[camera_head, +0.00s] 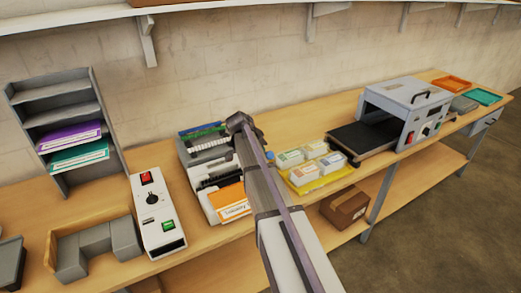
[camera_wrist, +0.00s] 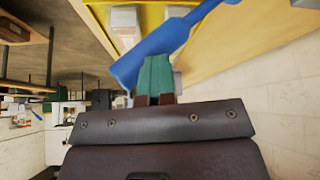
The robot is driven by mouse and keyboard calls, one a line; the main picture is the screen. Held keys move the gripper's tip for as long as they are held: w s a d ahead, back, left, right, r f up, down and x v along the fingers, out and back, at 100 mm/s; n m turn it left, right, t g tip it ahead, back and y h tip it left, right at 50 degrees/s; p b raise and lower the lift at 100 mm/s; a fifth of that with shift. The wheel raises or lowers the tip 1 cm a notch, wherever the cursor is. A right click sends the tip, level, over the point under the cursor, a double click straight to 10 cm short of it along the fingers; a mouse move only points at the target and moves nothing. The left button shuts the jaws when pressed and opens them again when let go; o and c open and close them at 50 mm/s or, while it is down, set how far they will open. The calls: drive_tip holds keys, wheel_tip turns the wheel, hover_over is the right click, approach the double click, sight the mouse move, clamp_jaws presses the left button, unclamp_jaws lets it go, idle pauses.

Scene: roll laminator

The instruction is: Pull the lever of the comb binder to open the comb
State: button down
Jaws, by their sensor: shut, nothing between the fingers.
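The comb binder (camera_head: 202,150) is the grey and white machine on the bench, left of my arm in the head view. An orange booklet (camera_head: 230,202) lies at its front. A blue lever (camera_wrist: 165,45) crosses the wrist view diagonally; a small blue piece (camera_head: 270,157) shows beside my arm in the head view. My gripper (camera_wrist: 157,72) has green fingers, shut with nothing between them. The fingers overlap the lever's lower edge in the wrist view; I cannot tell whether they touch it. My arm hides the fingertips and most of the lever in the head view.
A yellow tray (camera_head: 322,183) with several white-boxed stacks stands right of my arm. A white control box (camera_head: 156,215) stands left of the binder. The laminator (camera_head: 408,110) is farther right. A grey shelf rack (camera_head: 62,115) stands at the back left.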

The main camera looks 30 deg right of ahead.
drive_tip(key=w+p+v, duration=0.1)
drive_tip(key=p+v, duration=1)
drive_tip(key=v, duration=0.2)
drive_tip(key=s+a+f+n+y+b, duration=0.2)
drive_tip(key=s+a+f+n+b, duration=0.2)
drive_tip(key=s, duration=0.4)
drive_tip(key=s+a+f+n+y+b, duration=0.2)
drive_tip(key=s+a+f+n+b, duration=0.2)
drive_tip(key=s+a+f+n, duration=0.2)
drive_tip(key=s+a+f+n+g+y+b, duration=0.1)
drive_tip(key=s+a+f+n+y+b, duration=0.1)
drive_tip(key=s+a+f+n+b, duration=0.3)
drive_tip(key=s+a, duration=0.3)
drive_tip(key=s, duration=0.4)
drive_tip(key=shift+f, duration=0.35)
drive_tip(key=shift+s+a, duration=0.1)
